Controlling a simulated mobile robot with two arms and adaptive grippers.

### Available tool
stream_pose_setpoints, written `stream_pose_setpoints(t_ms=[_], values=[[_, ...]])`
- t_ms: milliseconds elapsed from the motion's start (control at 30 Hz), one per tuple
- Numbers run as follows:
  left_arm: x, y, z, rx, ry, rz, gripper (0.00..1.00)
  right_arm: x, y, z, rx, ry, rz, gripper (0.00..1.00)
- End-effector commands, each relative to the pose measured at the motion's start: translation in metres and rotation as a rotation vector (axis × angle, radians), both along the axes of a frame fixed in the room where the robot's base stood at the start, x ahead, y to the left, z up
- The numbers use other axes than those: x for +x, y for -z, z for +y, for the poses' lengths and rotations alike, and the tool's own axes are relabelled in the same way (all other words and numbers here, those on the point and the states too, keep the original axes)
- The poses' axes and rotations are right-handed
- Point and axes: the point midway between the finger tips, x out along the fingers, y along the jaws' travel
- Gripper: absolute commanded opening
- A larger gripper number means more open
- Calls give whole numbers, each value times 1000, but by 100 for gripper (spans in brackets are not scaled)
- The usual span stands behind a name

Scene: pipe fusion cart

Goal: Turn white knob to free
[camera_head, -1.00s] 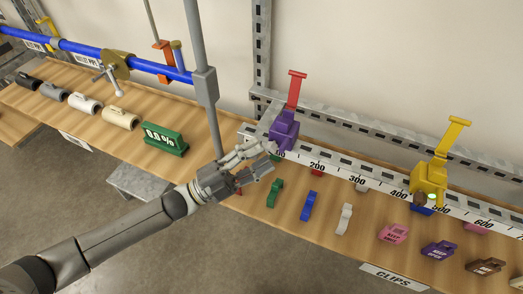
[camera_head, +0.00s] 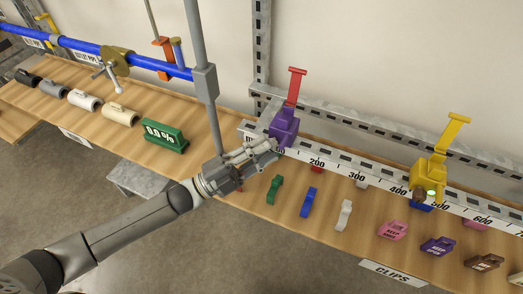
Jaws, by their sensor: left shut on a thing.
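My left gripper (camera_head: 268,149) is closed at the lower front of the purple slider block (camera_head: 284,127), which sits on the ruled rail and carries a red lever (camera_head: 296,88). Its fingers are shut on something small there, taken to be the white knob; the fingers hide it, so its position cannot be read. The yellow slider block (camera_head: 429,178) stands further right on the rail with a brown knob (camera_head: 419,195) and a small pale green spot at its front. My right gripper is not in view.
The ruled rail (camera_head: 341,178) runs along the bench's back edge. Coloured clips, such as the green clip (camera_head: 274,189) and blue clip (camera_head: 309,202), lie in front. A grey upright post (camera_head: 204,85) and a green 0.0 % display (camera_head: 165,137) stand left of my gripper.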

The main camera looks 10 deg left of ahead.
Motion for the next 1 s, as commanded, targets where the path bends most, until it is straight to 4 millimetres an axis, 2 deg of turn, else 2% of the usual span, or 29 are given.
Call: stream_pose_setpoints(t_ms=[267, 600, 1000], values=[[-1, 8, -1, -119, -1, 40, 0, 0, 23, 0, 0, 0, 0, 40], [-2, 11, -4, -362, -1, 119, 0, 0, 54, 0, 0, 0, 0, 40], [-2, 9, -7, -548, 0, 180, 0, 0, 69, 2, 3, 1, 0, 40]])
